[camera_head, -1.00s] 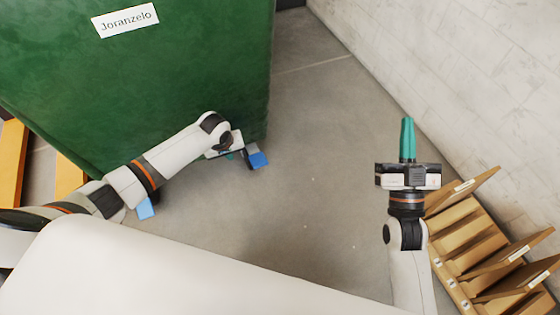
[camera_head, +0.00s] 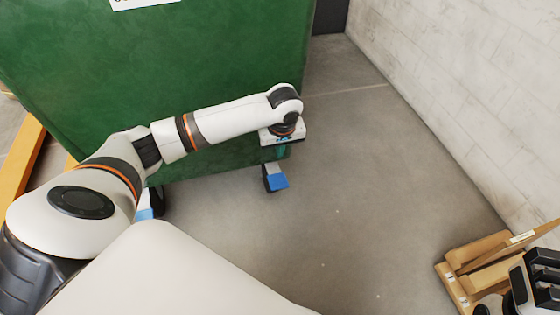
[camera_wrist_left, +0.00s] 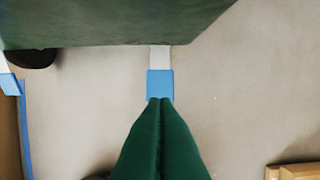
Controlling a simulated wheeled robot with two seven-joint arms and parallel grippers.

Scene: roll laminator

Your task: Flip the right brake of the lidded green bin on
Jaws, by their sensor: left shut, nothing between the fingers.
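The green bin (camera_head: 200,60) fills the upper left of the head view; its lid is out of frame. Its right brake, a blue pedal (camera_head: 277,183), sticks out at the caster below the bin's right corner. The left brake (camera_head: 145,214) is partly covered by my left arm. My left gripper (camera_head: 281,152) points down just above the right brake. In the left wrist view its green fingers (camera_wrist_left: 160,105) are shut and empty, their tips overlapping the near edge of the blue pedal (camera_wrist_left: 160,83). I cannot tell if they touch.
Wooden pallet-like racks (camera_head: 490,265) stand at the lower right by the white block wall (camera_head: 470,90). An orange-yellow frame (camera_head: 22,160) stands at the far left. The grey floor (camera_head: 350,200) between bin and wall is clear.

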